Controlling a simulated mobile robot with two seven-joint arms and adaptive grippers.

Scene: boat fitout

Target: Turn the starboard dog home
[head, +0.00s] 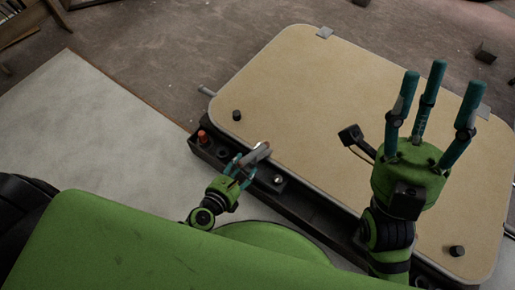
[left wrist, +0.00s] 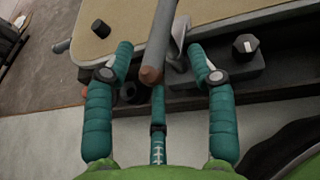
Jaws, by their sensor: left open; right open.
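A grey lever with a brown tip (left wrist: 150,74), which looks like a dog, stands at the near edge of a tan hatch panel; it also shows in the head view (head: 256,154). My left gripper (head: 241,167) is open around the lever's end. In the left wrist view its fingers (left wrist: 160,62) lie on either side of the lever, with a gap showing at least on the left; contact on the right cannot be told. My right gripper (head: 436,90) is open and empty above the panel's right part. No marking shows which dog is starboard.
The tan panel (head: 330,115) has black knobs at its left (head: 236,115) and near right (head: 457,251). A dark rail (head: 310,208) along its near edge carries an orange-topped peg (head: 203,137) and a hex bolt (head: 277,180). Pale floor (head: 80,120) lies clear at left.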

